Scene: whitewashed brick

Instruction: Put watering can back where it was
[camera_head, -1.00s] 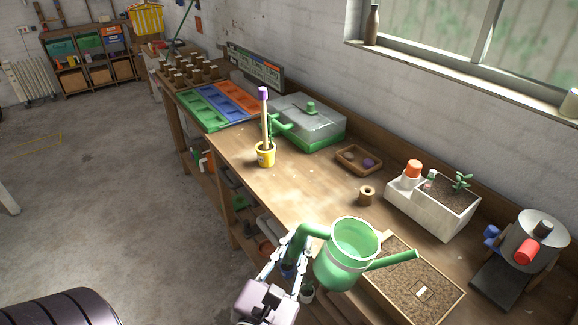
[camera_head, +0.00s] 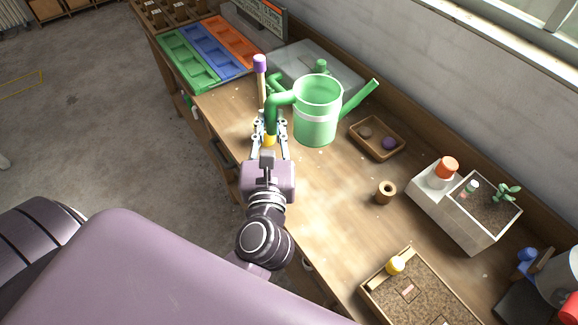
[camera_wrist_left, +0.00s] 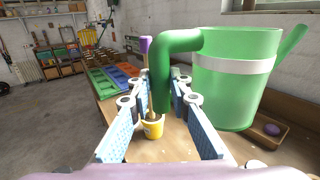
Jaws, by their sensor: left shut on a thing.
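The green watering can (camera_head: 317,118) with a white band is upright in the head view, above or over the wooden bench, its spout pointing right. My left gripper (camera_head: 270,122) is shut on its handle, at the can's left side. In the left wrist view the can (camera_wrist_left: 235,85) fills the right side, and its handle hangs between the fingers (camera_wrist_left: 163,100). I cannot tell whether the can's base touches the bench. My right gripper is not in view.
Bench space left of the ring is clear.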

